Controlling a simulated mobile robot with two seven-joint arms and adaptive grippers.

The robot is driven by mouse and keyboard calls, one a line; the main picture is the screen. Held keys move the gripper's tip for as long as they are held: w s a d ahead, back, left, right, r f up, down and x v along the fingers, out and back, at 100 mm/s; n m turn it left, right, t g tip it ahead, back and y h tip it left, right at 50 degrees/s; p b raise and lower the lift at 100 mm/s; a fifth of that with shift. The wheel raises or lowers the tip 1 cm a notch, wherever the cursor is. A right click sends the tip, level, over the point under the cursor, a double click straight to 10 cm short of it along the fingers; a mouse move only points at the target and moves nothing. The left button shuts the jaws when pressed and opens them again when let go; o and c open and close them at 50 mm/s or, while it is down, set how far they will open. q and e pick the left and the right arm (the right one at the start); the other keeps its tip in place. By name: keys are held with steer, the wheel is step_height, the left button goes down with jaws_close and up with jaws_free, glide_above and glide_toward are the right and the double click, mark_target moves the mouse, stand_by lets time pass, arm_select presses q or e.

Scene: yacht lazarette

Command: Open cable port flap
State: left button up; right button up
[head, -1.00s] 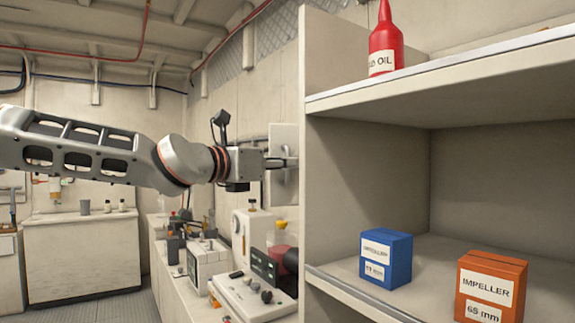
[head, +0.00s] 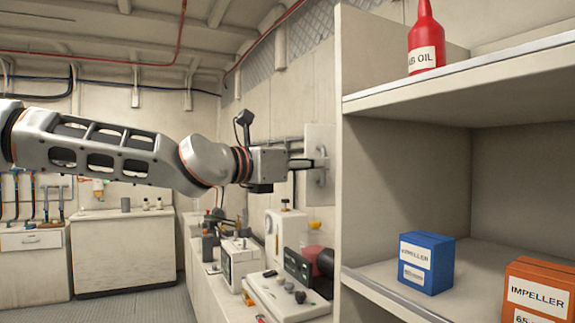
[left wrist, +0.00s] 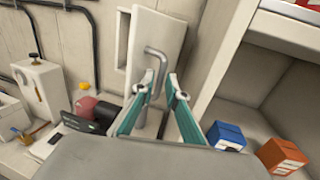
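The flap is a pale upright panel (head: 319,140) on the wall, left of the shelf unit. It carries a grey bent bar handle (head: 321,172). The left wrist view shows the panel (left wrist: 163,32) and the handle (left wrist: 158,54) closer up. My left gripper (head: 322,163) is at the handle. Its two teal fingers (left wrist: 164,88) are apart, with the handle's bar reaching between their tips. The left finger hides part of the handle, and a gap shows beside the right finger. My right gripper is not in view.
The shelf unit at right holds a red oil bottle (head: 425,45), a blue impeller box (head: 427,263) and an orange one (head: 540,290). Its side wall (head: 375,190) stands close to the panel. A cluttered counter (head: 213,285) lies below my arm.

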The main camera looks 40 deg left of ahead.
arm_select(q)
steer(key=v, duration=0.9)
steer(key=shift+s, duration=0.1)
stand_by(0.3)
steer(key=w+a+f+n+y, duration=0.25)
steer(key=f+n, duration=0.45)
steer(key=f, duration=0.9)
steer(key=w+a+f+n+y, duration=0.1)
steer(key=w+a+f+n, duration=0.2)
steer(key=f+n, duration=0.8)
steer(key=s+f+n+g+y, duration=0.1)
steer(key=s+f+y, duration=0.2)
steer(key=f, duration=1.3)
steer(key=s+d+f+n+g+y, duration=0.1)
steer(key=s+d+f+n+g, duration=0.35)
steer(key=s+f, duration=0.8)
steer(key=s+d+f+n+g+y, duration=0.15)
steer(key=s+f+n+g, duration=0.35)
steer(key=s+f+n, duration=0.55)
steer(key=w+d+f+t+h+p, duration=0.1)
steer(key=d+f+h, duration=0.5)
steer(key=d+f, duration=0.6)
steer(key=d+t+p, duration=0.1)
steer(key=d+t, duration=0.1)
steer(key=d, duration=0.1)
steer(key=shift+f+n+t+h, duration=0.15)
steer(key=shift+n+t+h, duration=0.15)
steer(key=shift+n+t, duration=0.1)
